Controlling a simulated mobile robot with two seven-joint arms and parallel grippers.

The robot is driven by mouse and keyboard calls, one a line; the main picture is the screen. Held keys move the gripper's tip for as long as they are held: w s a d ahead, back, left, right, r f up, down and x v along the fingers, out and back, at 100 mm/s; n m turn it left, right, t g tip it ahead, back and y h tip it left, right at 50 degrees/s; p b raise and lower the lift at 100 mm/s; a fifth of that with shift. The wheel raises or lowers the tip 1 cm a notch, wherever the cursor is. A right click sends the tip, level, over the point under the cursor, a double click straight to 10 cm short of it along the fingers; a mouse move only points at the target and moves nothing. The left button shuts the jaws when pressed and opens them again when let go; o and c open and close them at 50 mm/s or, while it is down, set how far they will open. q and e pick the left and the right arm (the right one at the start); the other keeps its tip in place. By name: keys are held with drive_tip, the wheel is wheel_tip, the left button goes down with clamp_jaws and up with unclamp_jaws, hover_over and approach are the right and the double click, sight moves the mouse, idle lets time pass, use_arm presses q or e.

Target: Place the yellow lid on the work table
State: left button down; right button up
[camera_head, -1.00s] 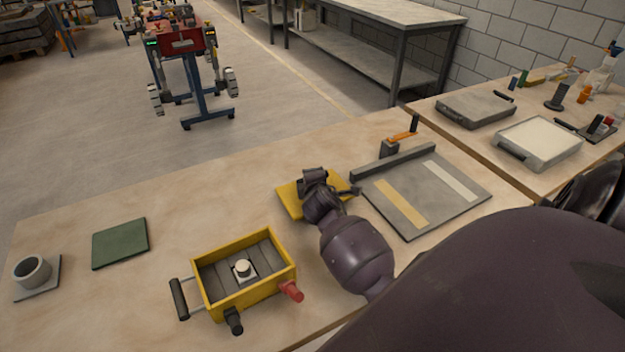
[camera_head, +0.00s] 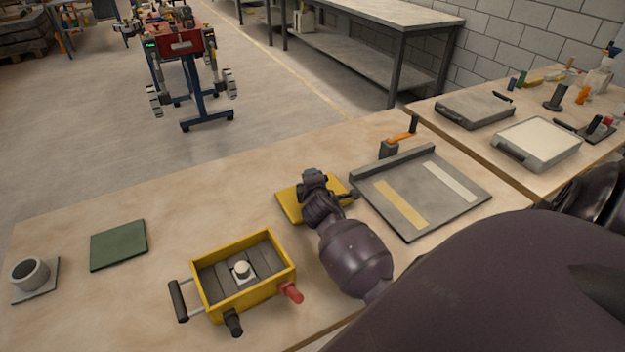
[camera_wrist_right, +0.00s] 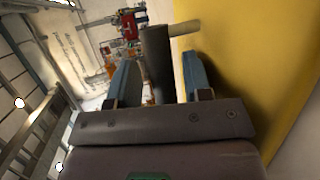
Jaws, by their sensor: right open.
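The yellow lid (camera_head: 291,205) lies flat on the work table (camera_head: 150,190), just right of and behind the open yellow box (camera_head: 250,300). My right gripper (camera_head: 312,178) is over the lid and hides much of it. In the right wrist view the lid (camera_wrist_right: 245,70) fills the right side. A dark bar (camera_wrist_right: 157,62), with a pale stub reaching to the lid, stands between the blue-padded fingers of my right gripper (camera_wrist_right: 160,80). The fingers are apart, with a gap visible beside the bar. My left gripper is not in view.
A grey board (camera_head: 420,205) with two strips lies right of the lid. A green mat (camera_head: 119,244) and a grey cup (camera_head: 30,273) are at the left. The box has a black handle and a red knob (camera_head: 291,292).

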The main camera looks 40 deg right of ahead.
drive_tip(key=p+v, duration=0.1)
drive_tip(key=v, duration=1)
drive_tip(key=shift+s, duration=0.15)
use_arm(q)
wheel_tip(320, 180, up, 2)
use_arm(e)
drive_tip(key=shift+s+a+r, duration=0.15)
drive_tip(key=shift+s+a, duration=0.1)
drive_tip(key=shift+s, duration=0.05)
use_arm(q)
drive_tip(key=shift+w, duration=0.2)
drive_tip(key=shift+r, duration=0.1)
